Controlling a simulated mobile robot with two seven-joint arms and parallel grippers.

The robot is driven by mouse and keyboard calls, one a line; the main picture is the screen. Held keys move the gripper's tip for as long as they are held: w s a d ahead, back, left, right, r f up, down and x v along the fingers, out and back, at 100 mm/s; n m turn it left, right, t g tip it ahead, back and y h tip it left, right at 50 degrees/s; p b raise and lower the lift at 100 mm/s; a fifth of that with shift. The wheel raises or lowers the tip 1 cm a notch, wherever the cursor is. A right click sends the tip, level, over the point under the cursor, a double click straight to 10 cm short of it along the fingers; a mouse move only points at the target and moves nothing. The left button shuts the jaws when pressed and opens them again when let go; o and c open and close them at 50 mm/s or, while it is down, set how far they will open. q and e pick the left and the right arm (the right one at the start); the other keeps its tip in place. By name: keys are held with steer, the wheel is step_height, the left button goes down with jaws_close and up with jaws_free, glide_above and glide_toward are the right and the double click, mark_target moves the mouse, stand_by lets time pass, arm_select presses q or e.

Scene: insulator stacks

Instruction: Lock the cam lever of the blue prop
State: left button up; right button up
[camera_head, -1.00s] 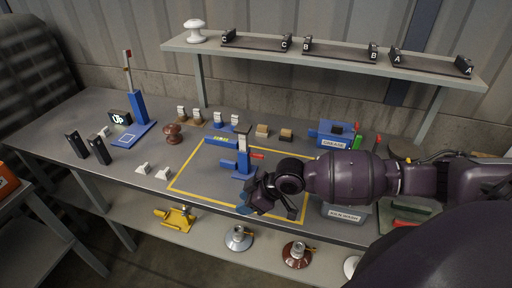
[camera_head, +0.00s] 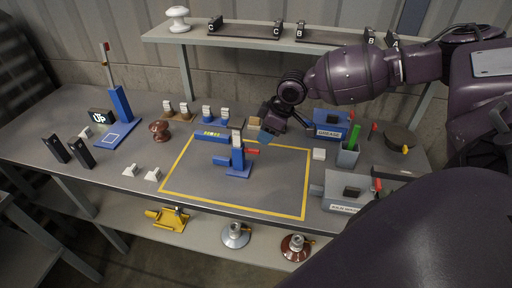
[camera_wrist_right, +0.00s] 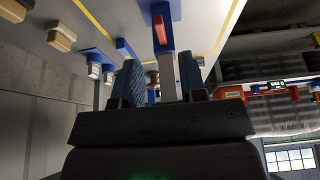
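The blue prop (camera_head: 238,165) stands upright inside the yellow-outlined area of the table, with a pale block at its top. Its red cam lever (camera_head: 252,151) sticks out to the right, roughly level. In the right wrist view the red lever (camera_wrist_right: 159,29) shows in front of the blue prop (camera_wrist_right: 173,12), beyond my fingertips. My right gripper (camera_head: 268,133) is behind and to the right of the lever, apart from it. Its two blue fingers (camera_wrist_right: 160,80) are spread with a gap between them, holding nothing. My left gripper is not in view.
A blue grease box (camera_head: 330,122), a cup with a green item (camera_head: 347,158) and a white block (camera_head: 319,154) stand right of the outline. The outlined area (camera_head: 280,180) is mostly clear.

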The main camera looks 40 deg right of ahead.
mark_target(255, 150)
steer(key=x, duration=0.7)
steer(key=shift+w+b, duration=0.1)
steer(key=shift+b, duration=0.25)
jaws_close()
